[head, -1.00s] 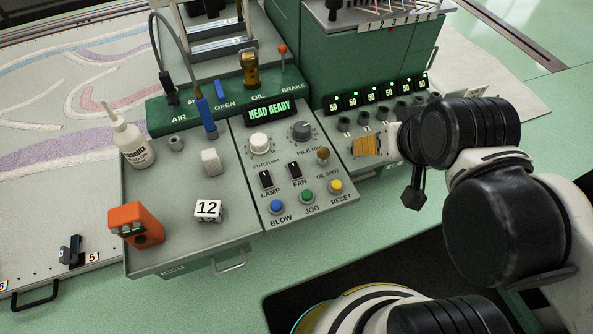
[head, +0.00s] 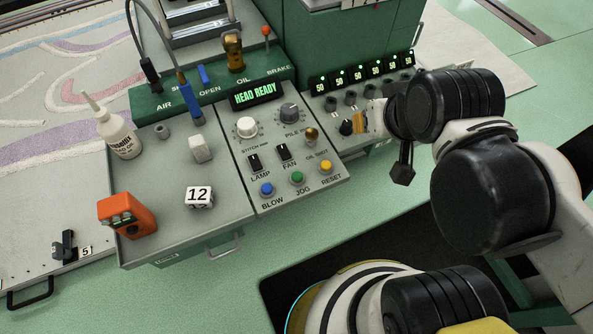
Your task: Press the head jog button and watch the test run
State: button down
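The green JOG button (head: 297,178) is on the front of the sloped grey control panel (head: 252,198), between the blue BLOW button (head: 266,189) and the yellow RESET button (head: 326,166). The small display (head: 256,93) reads HEAD READY in green.
An orange device (head: 127,215), a white block marked 12 (head: 199,197) and a white bottle (head: 119,136) stand on the left tray. LAMP and FAN switches and dials sit above the buttons. Green units with lit 50 readouts (head: 358,71) stand behind.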

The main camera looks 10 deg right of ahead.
aim_at(298, 177)
jog(key=k+l+u, duration=0.1)
jog(key=u, duration=0.3)
jog(key=k+l+u, duration=0.1)
jog(key=u, duration=0.35)
jog(key=k+l+u, duration=0.15)
jog(key=u, duration=0.25)
jog(key=k+l+u, duration=0.1)
jog(key=u, duration=0.3)
